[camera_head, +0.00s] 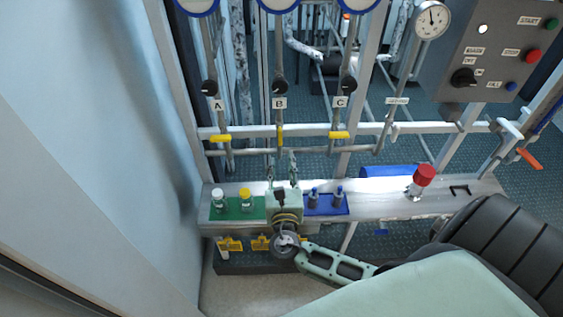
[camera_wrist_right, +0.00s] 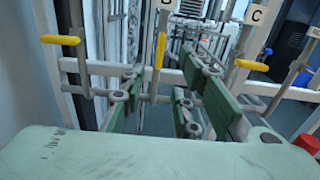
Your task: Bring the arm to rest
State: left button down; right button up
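My right arm (camera_head: 335,266) comes in from the lower right in the head view and reaches to the middle of the bench. Its right gripper (camera_head: 283,167) is above the middle of the bench, fingers pointing away towards the pipe frame. In the wrist view the right gripper (camera_wrist_right: 165,82) has its green fingers spread, with nothing held between them. The pipe marked B, with its upright yellow handle (camera_wrist_right: 161,49), shows behind the gap. I cannot tell the exact distance to it. My left gripper does not show.
Yellow handles at A (camera_head: 220,138) and C (camera_head: 339,135) lie level. The metal bench (camera_head: 385,207) carries a green tray (camera_head: 230,212) and a blue tray (camera_head: 334,208), both holding small bottles, and a red-topped fitting (camera_head: 422,178). A control panel (camera_head: 497,45) stands upper right; a pale wall (camera_head: 110,130) is left.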

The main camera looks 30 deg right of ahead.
jog(key=shift+f, duration=0.1)
dwell(0.3)
jog(key=s+f+m+g+y+b, duration=0.1)
jog(key=s+f+m+g+b, duration=0.2)
jog(key=f, duration=0.8)
jog(key=s+f+m+g+y, duration=0.25)
jog(key=s+f, duration=0.25)
jog(key=f, duration=0.7)
jog(key=s+f+m+g+y+b, duration=0.1)
jog(key=s+f+m+g+b, duration=0.2)
jog(key=f, duration=0.8)
jog(key=s+a+f+m+g+y+b, duration=0.1)
jog(key=s+a+f+m+g, duration=0.1)
jog(key=s+f+m, duration=0.4)
jog(key=s+a+f+m+g+y+b, duration=0.1)
jog(key=s+f+m, duration=0.5)
jog(key=s, duration=0.9)
jog(key=s+a+f+m+g+y+b, duration=0.2)
jog(key=s+a+f+m, duration=0.3)
jog(key=s+f, duration=0.6)
jog(key=shift+f+m+g+y, duration=0.35)
jog(key=shift+m+g, duration=0.1)
jog(key=shift+m, duration=0.6)
